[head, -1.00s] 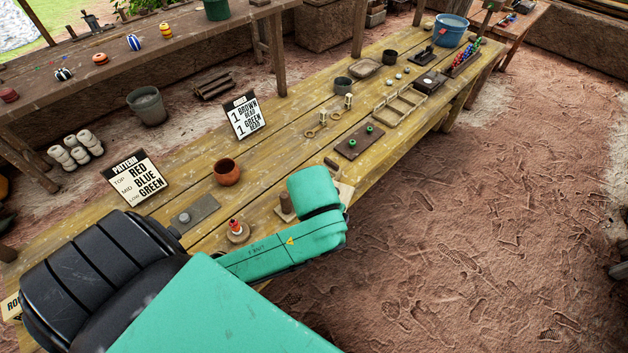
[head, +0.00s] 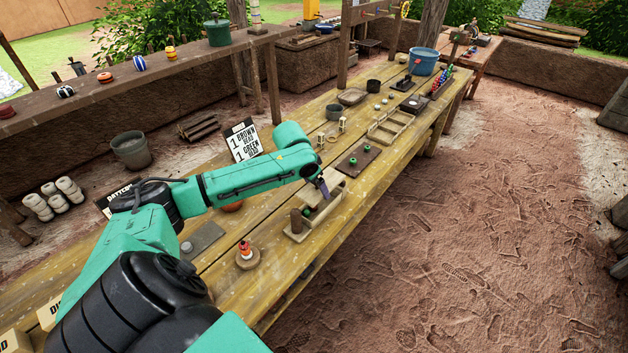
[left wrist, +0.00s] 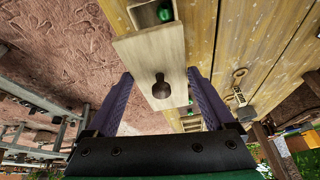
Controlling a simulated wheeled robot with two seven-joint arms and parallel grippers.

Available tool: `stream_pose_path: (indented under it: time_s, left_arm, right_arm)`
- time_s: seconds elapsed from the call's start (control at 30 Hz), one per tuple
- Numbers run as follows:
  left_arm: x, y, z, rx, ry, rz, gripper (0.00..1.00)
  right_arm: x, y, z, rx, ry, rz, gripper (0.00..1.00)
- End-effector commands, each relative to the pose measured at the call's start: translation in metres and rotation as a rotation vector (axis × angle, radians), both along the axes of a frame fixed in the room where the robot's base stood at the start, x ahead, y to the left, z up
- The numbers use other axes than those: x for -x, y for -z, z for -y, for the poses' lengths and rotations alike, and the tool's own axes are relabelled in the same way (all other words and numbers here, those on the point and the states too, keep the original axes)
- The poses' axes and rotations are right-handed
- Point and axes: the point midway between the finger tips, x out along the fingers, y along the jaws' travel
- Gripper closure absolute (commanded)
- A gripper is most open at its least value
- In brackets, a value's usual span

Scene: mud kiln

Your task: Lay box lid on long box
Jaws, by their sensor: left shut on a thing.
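The long box (head: 322,214) is a pale, narrow wooden box lying along the near edge of the workbench in the head view. A green piece (head: 307,212) shows in its open part. The box lid is a pale board with a dark round knob (left wrist: 160,86) in the left wrist view. My left gripper (head: 323,188) is over the far part of the box, its purple fingers closed on the lid's sides. In the left wrist view the lid (left wrist: 144,48) covers part of the box (left wrist: 142,14). I cannot tell whether they touch. My right gripper is not in view.
A brown cylinder (head: 296,221) stands at the box's near end. A dark board with green beads (head: 358,160) lies just beyond the box. A round stand with a small figure (head: 248,258) is nearer. The bench's near edge runs close beside the box.

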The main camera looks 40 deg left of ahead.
Motion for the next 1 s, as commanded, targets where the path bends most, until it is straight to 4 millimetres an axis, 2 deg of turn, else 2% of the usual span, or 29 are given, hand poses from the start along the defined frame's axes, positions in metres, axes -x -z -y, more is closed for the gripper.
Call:
stream_pose_path:
  time_s: [0.03,0.37,0.6,0.63,0.7,1.0]
  left_arm:
    - [-0.003,0.008,-0.007,-0.001,-0.006,0.000,0.67]
    - [-0.003,0.004,-0.009,0.001,-0.008,-0.004,0.67]
    - [-0.001,-0.002,-0.008,0.008,-0.030,-0.003,0.67]
    - [-0.001,0.009,-0.008,0.008,-0.029,-0.003,0.67]
    - [-0.002,0.019,-0.008,0.008,-0.029,-0.003,0.67]
    - [-0.002,0.051,-0.008,0.007,-0.030,-0.003,0.67]
  right_arm:
    - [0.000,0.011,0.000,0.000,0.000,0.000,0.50]
    - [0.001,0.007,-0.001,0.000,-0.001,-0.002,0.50]
    - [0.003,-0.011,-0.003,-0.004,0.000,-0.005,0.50]
    - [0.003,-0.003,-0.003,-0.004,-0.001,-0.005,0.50]
    - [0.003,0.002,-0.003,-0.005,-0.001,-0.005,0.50]
    - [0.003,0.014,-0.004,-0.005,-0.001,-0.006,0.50]
